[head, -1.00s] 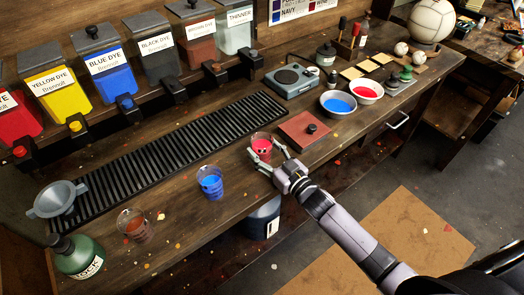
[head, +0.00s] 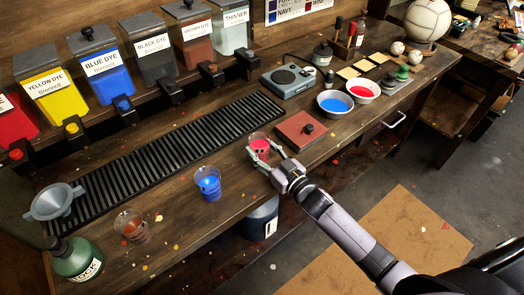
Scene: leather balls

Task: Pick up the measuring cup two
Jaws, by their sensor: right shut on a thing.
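Three clear cups stand in a row on the wooden bench. One holds red liquid (head: 259,143), one holds blue liquid (head: 208,184), and one holds brown liquid (head: 131,225). None shows a readable name or number. My right gripper (head: 264,154) comes in from the lower right and is shut on the red cup, with its fingers around the cup's sides. The fingers hide part of the cup. The cup appears upright at bench level; I cannot tell whether it is clear of the surface. My left gripper is not in view.
A black slotted grate (head: 165,160) runs behind the cups, below the dye dispensers (head: 100,65). A funnel (head: 54,201) and green bottle (head: 75,258) stand at the left end.

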